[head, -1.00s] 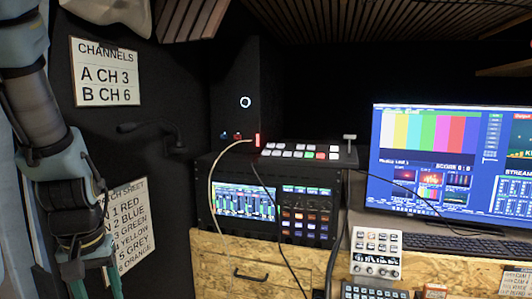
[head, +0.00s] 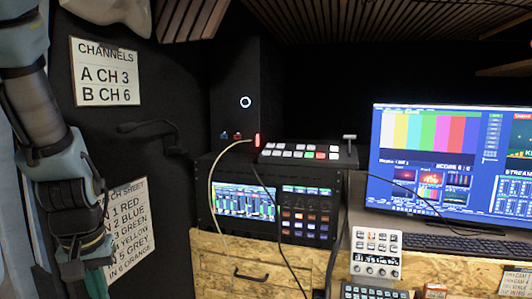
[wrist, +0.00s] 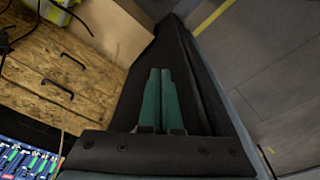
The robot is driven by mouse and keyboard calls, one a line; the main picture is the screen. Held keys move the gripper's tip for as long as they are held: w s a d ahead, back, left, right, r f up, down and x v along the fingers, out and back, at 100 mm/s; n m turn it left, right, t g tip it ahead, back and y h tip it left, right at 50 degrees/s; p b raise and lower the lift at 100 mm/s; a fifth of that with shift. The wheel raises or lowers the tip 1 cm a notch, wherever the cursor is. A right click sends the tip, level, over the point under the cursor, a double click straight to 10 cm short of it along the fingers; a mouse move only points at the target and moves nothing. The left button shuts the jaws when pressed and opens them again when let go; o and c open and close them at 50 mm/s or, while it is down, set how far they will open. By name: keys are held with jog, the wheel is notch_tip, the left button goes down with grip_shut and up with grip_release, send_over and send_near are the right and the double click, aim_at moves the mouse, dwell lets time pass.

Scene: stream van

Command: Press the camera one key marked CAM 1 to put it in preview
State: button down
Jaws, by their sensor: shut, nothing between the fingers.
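A black switcher panel (head: 345,156) with rows of white keys and a few red and green ones sits on top of the equipment rack, in the middle of the head view. The key labels are too small to read, so I cannot tell which is CAM 1. My gripper (wrist: 160,72) shows in the wrist view with its two green fingers together and nothing between them. In the head view it is at the lower left, partly cut off by the bottom edge, well left of and below the panel. The panel is not in the wrist view.
The rack (head: 204,190) has a lit screen and coloured buttons, with cables hanging in front. A monitor (head: 460,217), a keyboard (head: 455,244) and a white keypad (head: 375,254) stand to the right. Wooden drawers (head: 225,262) are below. A channel sheet (head: 130,215) hangs at left.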

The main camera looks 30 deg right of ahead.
dwell(0.6)
jog(key=w+d+r+m+t+p, duration=0.2)
jog(key=w+d+r+m, duration=0.4)
jog(key=w+m, duration=0.3)
notch_tip(320, 180, up, 26)
jog(key=f+m+t+h+p, duration=0.1)
jog(key=m+t+h+p, duration=0.45)
jog(key=m, duration=1.75)
send_over(266, 153)
jog(key=s+a, duration=0.2)
jog(key=s, duration=0.1)
jog(key=shift+w+r+t+h+b, duration=0.15)
jog(key=shift+r+t+h+b, duration=0.1)
jog(key=shift+t+h+b, duration=0.2)
jog(key=shift+f, duration=0.1)
jog(key=f+b, duration=0.2)
jog(key=w+d+f+b, duration=0.1)
jog(key=f+b, duration=0.4)
jog(key=f, duration=0.1)
jog(key=shift+w+d+f, duration=0.25)
jog(key=shift+w, duration=0.05)
